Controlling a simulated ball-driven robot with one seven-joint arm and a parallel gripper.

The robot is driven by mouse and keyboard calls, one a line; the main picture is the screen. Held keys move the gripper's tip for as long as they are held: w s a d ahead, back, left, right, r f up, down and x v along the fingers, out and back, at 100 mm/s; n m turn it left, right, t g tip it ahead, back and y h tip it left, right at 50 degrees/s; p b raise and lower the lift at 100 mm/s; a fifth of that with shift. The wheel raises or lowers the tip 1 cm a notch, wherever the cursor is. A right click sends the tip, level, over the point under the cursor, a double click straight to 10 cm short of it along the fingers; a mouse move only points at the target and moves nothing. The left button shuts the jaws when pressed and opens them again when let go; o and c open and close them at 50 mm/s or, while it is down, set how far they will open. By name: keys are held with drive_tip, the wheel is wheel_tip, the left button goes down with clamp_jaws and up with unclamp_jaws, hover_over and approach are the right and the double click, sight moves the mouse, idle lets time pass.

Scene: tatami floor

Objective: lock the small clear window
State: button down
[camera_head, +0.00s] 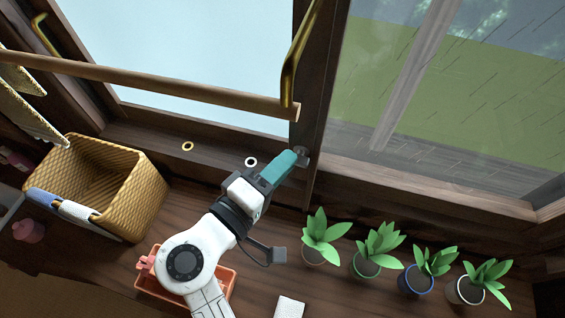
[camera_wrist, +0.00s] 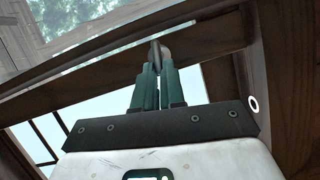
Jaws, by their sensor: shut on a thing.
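The clear window (camera_head: 450,120) fills the right of the head view, showing grass and rain streaks. A small grey metal latch piece (camera_head: 302,157) sits low on the dark wooden upright (camera_head: 318,110) at its left edge. My gripper (camera_head: 296,158) reaches up to this piece, its teal fingers at the wood. In the wrist view my gripper (camera_wrist: 156,62) has its fingers close together around a grey metal lever (camera_wrist: 156,50). The finger tips hide part of the lever, so I cannot tell whether the lock is engaged.
A wooden rod (camera_head: 150,82) crosses in front of the pale left pane (camera_head: 190,45). A brass handle (camera_head: 297,60) is above my gripper. A wicker basket (camera_head: 140,200) stands at left, an orange tray (camera_head: 228,284) below my arm. Several potted plants (camera_head: 322,240) line the right ledge.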

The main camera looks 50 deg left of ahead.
drive_tip(key=shift+s+f+n+t, duration=0.1)
drive_tip(key=shift+f+n+t, duration=0.25)
drive_tip(key=shift+n, duration=0.45)
drive_tip(key=c, duration=1.5)
unclamp_jaws()
drive_tip(key=shift+r, duration=0.1)
drive_tip(key=s+d+b, duration=0.1)
drive_tip(key=s+b, duration=0.1)
drive_tip(key=s, duration=0.8)
drive_tip(key=shift+s+d, duration=0.3)
drive_tip(key=shift+s, duration=0.05)
